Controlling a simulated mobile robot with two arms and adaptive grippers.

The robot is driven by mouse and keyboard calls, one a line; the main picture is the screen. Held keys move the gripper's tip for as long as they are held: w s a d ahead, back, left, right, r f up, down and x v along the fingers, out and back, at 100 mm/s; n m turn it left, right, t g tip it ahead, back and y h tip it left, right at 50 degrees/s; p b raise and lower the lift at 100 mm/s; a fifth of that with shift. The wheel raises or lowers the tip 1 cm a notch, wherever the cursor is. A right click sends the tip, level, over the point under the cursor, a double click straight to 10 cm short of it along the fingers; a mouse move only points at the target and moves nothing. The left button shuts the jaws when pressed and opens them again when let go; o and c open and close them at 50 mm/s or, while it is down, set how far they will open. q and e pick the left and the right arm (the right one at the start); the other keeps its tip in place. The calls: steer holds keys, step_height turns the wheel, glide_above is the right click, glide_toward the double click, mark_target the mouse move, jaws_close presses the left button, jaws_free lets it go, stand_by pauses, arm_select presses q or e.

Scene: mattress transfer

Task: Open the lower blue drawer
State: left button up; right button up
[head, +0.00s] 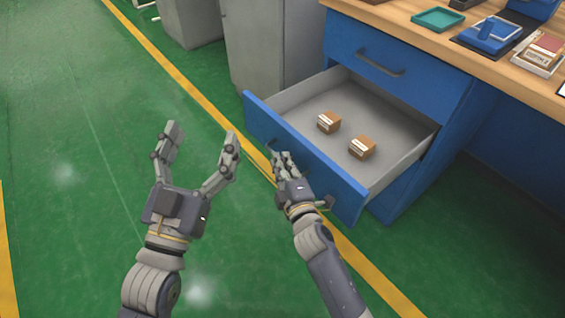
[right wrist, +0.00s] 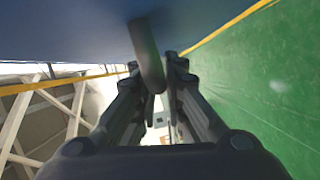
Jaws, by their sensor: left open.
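The lower blue drawer (head: 332,184) is pulled well out of the blue cabinet under the workbench. Two small brown boxes (head: 329,122) (head: 362,147) with white labels lie inside it. My right gripper (head: 283,161) is at the drawer's front. In the right wrist view its fingers (right wrist: 153,75) lie close on both sides of the dark drawer handle (right wrist: 147,52) and look shut on it; the exact contact is hard to see. One end of the handle shows beside my right wrist in the head view. My left gripper (head: 203,138) is open and empty over the green floor, left of the drawer.
The upper blue drawer (head: 395,56) is shut. The wooden benchtop (head: 395,17) holds a teal tray (head: 438,19) and other items. Grey cabinets (head: 265,45) stand behind the drawer. The green floor (head: 70,160) at left is clear, crossed by yellow lines.

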steer(key=shift+o, duration=1.3)
steer(key=f+v, duration=0.1)
steer(key=v, duration=1.1)
steer(key=shift+r, duration=0.45)
